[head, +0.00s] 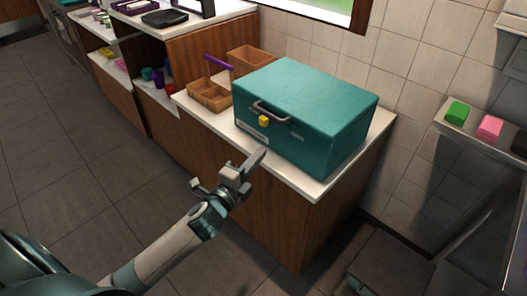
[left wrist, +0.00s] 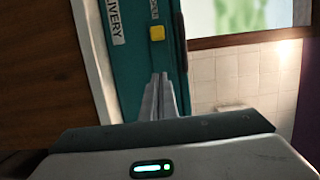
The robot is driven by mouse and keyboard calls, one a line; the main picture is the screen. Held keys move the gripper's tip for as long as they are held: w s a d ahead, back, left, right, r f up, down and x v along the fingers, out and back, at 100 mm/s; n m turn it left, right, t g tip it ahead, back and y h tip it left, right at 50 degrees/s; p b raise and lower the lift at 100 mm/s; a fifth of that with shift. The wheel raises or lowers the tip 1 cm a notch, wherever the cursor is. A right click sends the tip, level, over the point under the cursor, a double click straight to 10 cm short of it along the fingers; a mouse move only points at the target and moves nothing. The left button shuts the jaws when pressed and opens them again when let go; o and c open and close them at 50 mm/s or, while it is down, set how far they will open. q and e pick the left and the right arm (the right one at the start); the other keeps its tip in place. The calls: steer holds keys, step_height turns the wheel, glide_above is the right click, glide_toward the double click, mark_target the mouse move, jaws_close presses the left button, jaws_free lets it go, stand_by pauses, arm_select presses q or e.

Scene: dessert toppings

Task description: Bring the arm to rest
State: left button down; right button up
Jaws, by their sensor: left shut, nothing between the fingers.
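My left gripper (head: 254,161) reaches in from the lower left in the head view. Its fingers are together and empty, in front of the counter's front edge. In the left wrist view the closed fingers (left wrist: 160,96) point toward the teal box. The teal box (head: 315,95) stands shut on the white counter, with a grey handle (head: 270,112) and a yellow latch (head: 263,121) on its front. The yellow latch also shows in the left wrist view (left wrist: 157,33), above the fingertips. I cannot tell whether the fingertips touch the box. My right gripper is not in view.
A divided wooden tray (head: 209,94) and a brown box (head: 250,60) with a purple item (head: 219,62) stand left of the teal box. The wooden counter (head: 257,200) is close to my gripper. A shelf at right holds green (head: 456,112) and pink (head: 490,128) blocks. Floor at left is clear.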

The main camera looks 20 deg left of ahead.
arm_select(q)
steer(key=shift+s, duration=0.2)
stand_by(0.3)
steer(key=s+f+n+g, duration=0.2)
steer(key=s+f+n, duration=0.1)
steer(key=f, duration=0.8)
steer(key=s+f+n+g, duration=0.2)
steer(key=f, duration=0.9)
steer(key=s+f+n+g, duration=0.2)
steer(key=s+f+n, duration=0.1)
steer(key=f, duration=0.8)
steer(key=s+d+f+n+g, duration=0.3)
steer(key=s+f+n, duration=0.1)
steer(key=s+f, duration=0.9)
steer(key=s+d+f+n+g, duration=0.3)
steer(key=s+d+f+n, duration=0.1)
steer(key=s+f, duration=0.8)
steer(key=s, duration=0.3)
steer(key=shift+s+d+f+n, duration=0.2)
steer(key=shift+f+n, duration=0.1)
steer(key=shift+f, duration=0.1)
